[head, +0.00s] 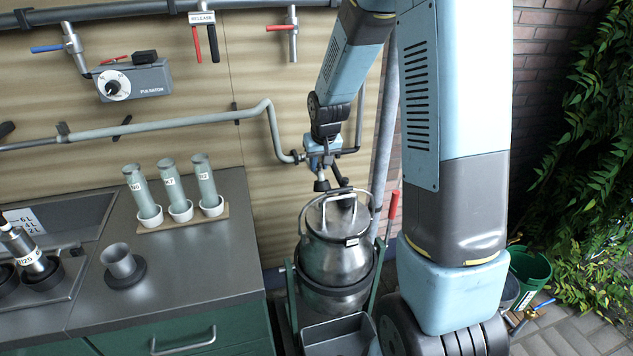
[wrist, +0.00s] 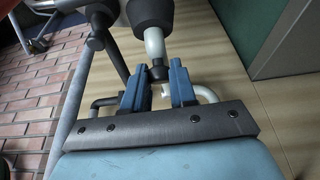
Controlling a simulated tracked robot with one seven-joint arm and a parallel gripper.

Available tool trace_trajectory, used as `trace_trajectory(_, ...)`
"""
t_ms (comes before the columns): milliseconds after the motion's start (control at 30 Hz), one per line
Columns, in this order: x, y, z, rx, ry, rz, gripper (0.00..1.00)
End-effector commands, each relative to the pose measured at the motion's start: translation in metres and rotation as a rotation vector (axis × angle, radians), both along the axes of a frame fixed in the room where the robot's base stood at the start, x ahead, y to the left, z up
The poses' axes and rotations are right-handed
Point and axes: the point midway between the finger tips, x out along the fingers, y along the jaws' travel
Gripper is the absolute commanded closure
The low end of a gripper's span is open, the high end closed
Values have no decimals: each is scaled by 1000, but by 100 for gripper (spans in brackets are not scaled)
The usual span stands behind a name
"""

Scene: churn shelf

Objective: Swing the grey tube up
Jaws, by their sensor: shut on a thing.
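My gripper (head: 322,166) is above the lid of the metal churn (head: 335,262) in the head view, its fingers pointing down. In the wrist view its two blue fingers (wrist: 158,88) are closed around a dark knob at the end of a short pale grey tube (wrist: 155,44). The tube's other end runs into a thick black part (wrist: 150,12). In the head view my gripper and dark fittings largely hide this tube. A grey wall pipe (head: 180,122) bends down at its right end beside my gripper, and pipe ends show behind the fingers.
The counter (head: 190,255) at left carries a rack of several pale tubes (head: 170,187) and a grey cup (head: 121,263). The pulsator box (head: 135,82) hangs on the wall. A metal tray (head: 340,338) sits before the churn. A green bucket (head: 528,275) stands right of my arm.

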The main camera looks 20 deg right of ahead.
Motion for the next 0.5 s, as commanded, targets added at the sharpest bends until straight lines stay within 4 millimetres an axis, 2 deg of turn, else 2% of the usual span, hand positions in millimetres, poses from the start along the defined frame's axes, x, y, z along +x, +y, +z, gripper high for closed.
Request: trace_trajectory(500,10,0,19,0,-2,0,90)
